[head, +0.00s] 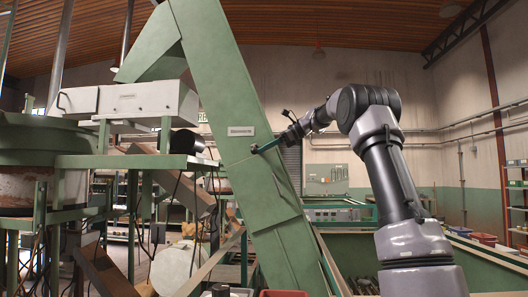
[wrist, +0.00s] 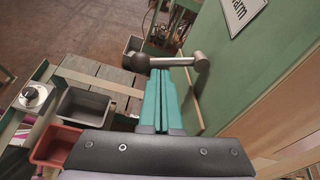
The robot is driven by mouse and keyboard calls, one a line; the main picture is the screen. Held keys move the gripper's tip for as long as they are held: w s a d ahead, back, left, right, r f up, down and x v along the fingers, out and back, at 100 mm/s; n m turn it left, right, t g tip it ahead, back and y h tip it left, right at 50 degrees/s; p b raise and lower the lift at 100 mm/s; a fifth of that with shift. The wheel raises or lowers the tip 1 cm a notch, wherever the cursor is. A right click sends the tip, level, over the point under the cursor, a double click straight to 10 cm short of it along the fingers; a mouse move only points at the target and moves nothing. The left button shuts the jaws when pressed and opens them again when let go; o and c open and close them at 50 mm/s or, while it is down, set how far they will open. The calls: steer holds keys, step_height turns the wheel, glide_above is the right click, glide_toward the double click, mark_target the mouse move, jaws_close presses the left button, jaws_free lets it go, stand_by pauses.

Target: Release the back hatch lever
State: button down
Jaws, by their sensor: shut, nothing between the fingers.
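A metal lever (wrist: 176,62) with a dark round knob (wrist: 140,62) sticks out from a green panel (wrist: 235,75) in the wrist view. Its round pivot is at the panel, and the bar lies level across the picture, knob to the left. My gripper (wrist: 160,72) is shut and empty, its teal fingers together. The fingertips are right at the bar, between knob and pivot; I cannot tell if they touch it. In the head view my gripper (head: 256,150) is at the right edge of the sloping green chute (head: 225,90). The lever cannot be made out there.
A grey bin (wrist: 82,108) and a red bin (wrist: 56,146) sit left of my fingers in the wrist view. A white label (wrist: 240,12) is on the panel. A green machine with a hopper (head: 30,135) stands at the left in the head view.

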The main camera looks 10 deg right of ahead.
steer(key=r+m, duration=0.1)
steer(key=m, duration=0.1)
steer(key=a+r+m, duration=0.1)
steer(key=m, duration=0.2)
steer(key=r+m+g, duration=0.1)
steer(key=m, duration=0.1)
steer(key=shift+s+a+r, duration=0.15)
steer(key=shift+a+r, duration=0.15)
steer(key=shift+a, duration=0.05)
steer(key=shift+r, duration=0.15)
stand_by(0.6)
